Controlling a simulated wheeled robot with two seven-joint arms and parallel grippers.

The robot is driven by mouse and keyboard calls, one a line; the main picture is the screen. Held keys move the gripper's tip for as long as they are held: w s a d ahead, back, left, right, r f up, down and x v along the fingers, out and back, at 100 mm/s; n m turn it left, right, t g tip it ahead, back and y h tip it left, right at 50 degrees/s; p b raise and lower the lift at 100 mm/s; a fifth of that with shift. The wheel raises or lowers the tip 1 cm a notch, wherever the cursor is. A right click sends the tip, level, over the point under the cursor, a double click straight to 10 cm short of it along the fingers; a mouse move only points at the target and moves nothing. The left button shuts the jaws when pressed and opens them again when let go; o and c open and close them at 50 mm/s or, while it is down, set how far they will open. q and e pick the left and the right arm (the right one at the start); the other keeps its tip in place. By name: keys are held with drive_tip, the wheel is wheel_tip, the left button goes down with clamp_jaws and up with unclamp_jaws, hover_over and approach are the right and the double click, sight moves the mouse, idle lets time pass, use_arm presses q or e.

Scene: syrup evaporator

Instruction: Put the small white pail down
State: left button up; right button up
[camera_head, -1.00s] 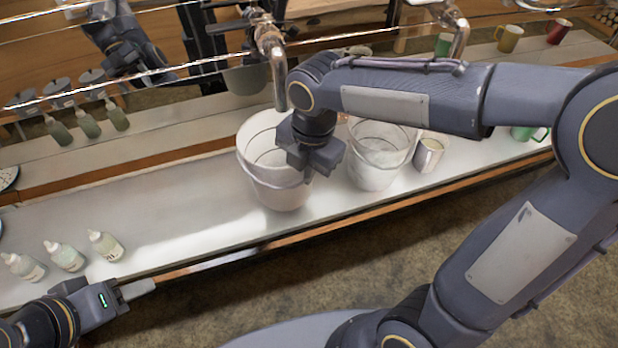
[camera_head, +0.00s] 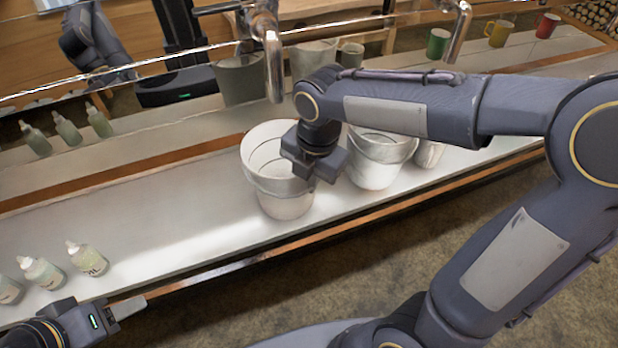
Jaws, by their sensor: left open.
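A white pail (camera_head: 278,195) is upright at the counter's front edge, in the middle of the head view. Its base appears to be at the counter top; whether it touches is hard to tell. My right gripper (camera_head: 314,172) is at the right side of this pail's rim, pointing down, and covers part of the rim. Its fingertips are hidden, so its grip on the pail cannot be seen. A second white pail (camera_head: 372,172) stands just to the right, partly behind my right arm. My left gripper (camera_head: 122,310) is open and empty at the lower left, in front of the counter.
The counter (camera_head: 150,215) is clear left of the pail, up to several small dropper bottles (camera_head: 88,258). A pale cup (camera_head: 430,153) is right of the second pail. Metal spouts (camera_head: 270,50) hang above. Behind is a reflective panel mirroring bottles and pails.

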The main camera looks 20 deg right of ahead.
drive_tip(key=o, duration=0.4)
drive_tip(key=shift+r, duration=0.35)
wheel_tip(320, 180, up, 11)
drive_tip(key=s+p, duration=0.1)
drive_tip(key=p, duration=0.1)
drive_tip(key=s+d+f+m+t+y, duration=0.1)
drive_tip(key=s+d+f+m, duration=0.1)
drive_tip(key=m, duration=0.7)
drive_tip(key=s+d+f+m+t+y, duration=0.1)
drive_tip(key=s+f+m+t, duration=0.1)
drive_tip(key=s+f+m, duration=0.2)
drive_tip(key=s+d+f+m+t+y, duration=0.1)
drive_tip(key=s+m, duration=0.6)
drive_tip(key=m, duration=0.7)
drive_tip(key=shift+s+d+f, duration=0.4)
drive_tip(key=shift+d+f, duration=0.4)
drive_tip(key=shift+f, duration=0.15)
drive_tip(key=shift+r, duration=0.1)
